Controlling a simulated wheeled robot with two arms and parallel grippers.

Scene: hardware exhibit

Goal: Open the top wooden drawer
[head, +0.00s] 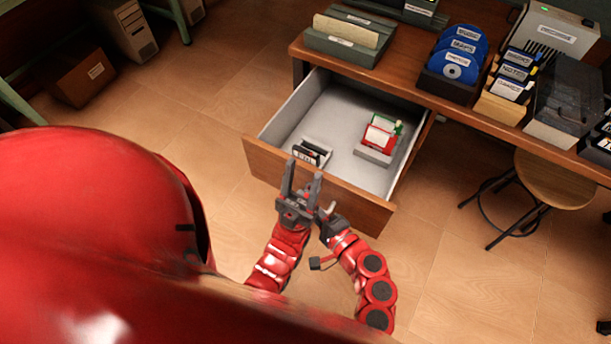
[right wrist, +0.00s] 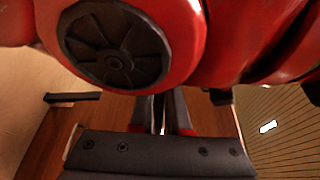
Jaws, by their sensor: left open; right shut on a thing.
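The top wooden drawer (head: 348,194) stands pulled out from the desk, its brown front facing me and its pale inside showing. My left gripper (head: 302,168) is open, its two fingers pointing up in front of the drawer front. I see nothing between them. My right gripper (head: 328,211) is beside it, low at the drawer front, and is shut on the drawer's handle, which is mostly hidden. In the right wrist view the right gripper's fingers (right wrist: 161,126) reach toward a brown wooden panel (right wrist: 110,116), partly covered by red arm parts.
A small dark holder (head: 310,152) and a grey holder with red and green items (head: 380,138) lie in the drawer. The desktop (head: 400,82) carries blue discs (head: 458,58) and filing boxes. A round stool (head: 553,180) stands at the right. Tiled floor is free around the drawer.

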